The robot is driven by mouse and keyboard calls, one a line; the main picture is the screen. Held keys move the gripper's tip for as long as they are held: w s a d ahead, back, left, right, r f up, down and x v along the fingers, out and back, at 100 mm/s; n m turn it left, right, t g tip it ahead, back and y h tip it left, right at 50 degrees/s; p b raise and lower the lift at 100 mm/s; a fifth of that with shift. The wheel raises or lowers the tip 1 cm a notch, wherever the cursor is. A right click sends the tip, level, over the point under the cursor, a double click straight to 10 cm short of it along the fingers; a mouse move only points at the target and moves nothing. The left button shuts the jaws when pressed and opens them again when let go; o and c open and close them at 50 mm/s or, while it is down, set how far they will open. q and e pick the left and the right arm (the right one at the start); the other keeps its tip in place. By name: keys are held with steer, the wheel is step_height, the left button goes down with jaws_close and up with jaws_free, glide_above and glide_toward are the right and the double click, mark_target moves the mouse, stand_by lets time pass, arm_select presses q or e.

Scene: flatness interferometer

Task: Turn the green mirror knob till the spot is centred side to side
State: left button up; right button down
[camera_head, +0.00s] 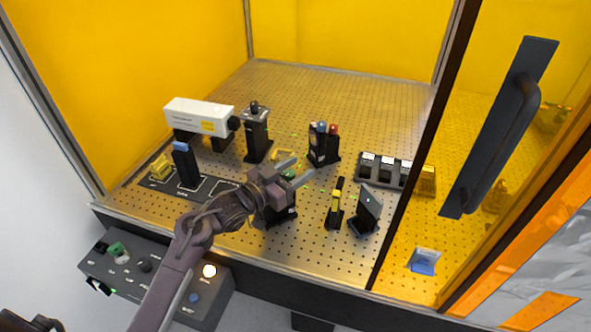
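My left gripper (303,170) reaches in from the lower left over the optical table. Its two fingers are apart, one on each side of a small green knob (290,174). Whether they touch the knob is too small to tell. The mount (283,214) below the gripper is mostly hidden by it. A dark tilted screen (369,207) stands to the right on the table; no spot can be made out on it. My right gripper is not in view.
A white laser box (199,115) and a dark post (257,135) stand behind on the left. A mount with blue and red knobs (324,143) stands behind the gripper. A slim yellow-topped post (334,210) stands near the screen. A door handle (500,128) is at right.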

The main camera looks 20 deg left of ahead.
arm_select(q)
steer(key=shift+s+a, duration=0.1)
steer(key=shift+s+a+f, duration=0.15)
steer(key=shift+s, duration=0.15)
steer(key=b+v, duration=0.2)
steer(key=v, duration=0.5)
steer(key=shift+b, duration=0.3)
step_height(320, 180, up, 11)
steer(key=p, duration=1.1)
glide_above(285, 177)
steer(key=v, duration=0.5)
steer(key=shift+w, duration=0.1)
